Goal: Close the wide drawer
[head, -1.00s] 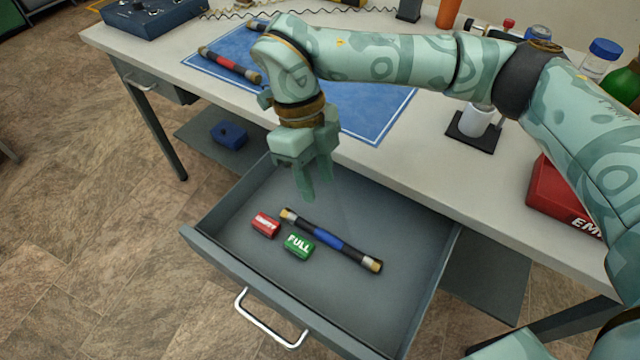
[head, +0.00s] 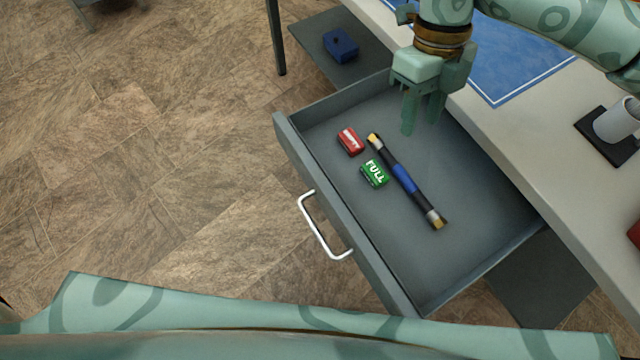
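The wide drawer (head: 468,283) is grey and stands pulled out from under the table. Its silver bar handle (head: 322,232) is on the front panel, with nothing touching it. Inside lie a dark tube with a blue band (head: 404,180), a green block marked FULL (head: 374,173) and a red block (head: 350,141). My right gripper (head: 424,116) is above the back part of the drawer, near the table edge. Its fingers point down, apart, with nothing between them. My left gripper is out of view.
The table top (head: 505,140) carries a blue mat (head: 510,60) and a white cup (head: 617,120) on a dark base. A blue box (head: 341,44) sits on a lower shelf (head: 318,40). The tiled floor (head: 170,150) in front of the drawer is clear.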

